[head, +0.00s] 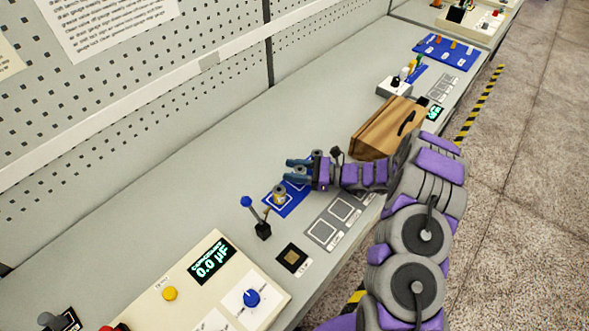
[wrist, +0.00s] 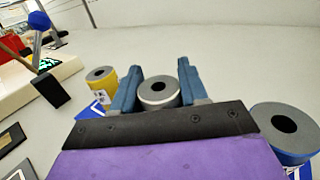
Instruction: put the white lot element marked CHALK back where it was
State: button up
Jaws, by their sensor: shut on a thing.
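My gripper (head: 290,169) is over the far end of a blue mat (head: 297,208) on the bench. In the wrist view its two blue fingers (wrist: 157,75) are shut on a white ring-shaped element (wrist: 158,92) with a dark hole in its grey top. No CHALK marking can be read. I cannot tell whether the element touches the mat. A yellow element (wrist: 101,84) stands upright to the left of the fingers; it also shows on the mat in the head view (head: 280,196). A blue element (wrist: 285,135) stands at the right of the wrist view, apart from the fingers.
A blue-knobbed lever (head: 263,229) stands near the mat. A grey plate with square outlines (head: 338,218) lies in front of it. A meter console (head: 205,285) is nearer, reading 0.0 µF. A wooden box (head: 385,130) stands beyond my gripper. The bench behind the mat is clear.

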jog(key=o, duration=1.1)
jog(key=shift+s+a+f, duration=0.1)
jog(key=shift+s+f, duration=0.05)
jog(key=shift+f, duration=0.05)
jog(key=shift+o, duration=0.2)
jog(key=shift+r, duration=0.6)
jog(key=d+p, duration=0.1)
jog(key=d, duration=0.2)
jog(key=d+p, duration=0.1)
jog(key=d, duration=0.3)
jog(key=d+p, duration=0.1)
jog(key=d, duration=0.3)
jog(key=shift+s+d+r, duration=0.1)
jog(key=shift+s+d, duration=0.15)
jog(key=shift+s, duration=0.05)
jog(key=shift+s+d, duration=0.1)
jog(key=shift+d, duration=0.05)
jog(key=shift+d, duration=0.15)
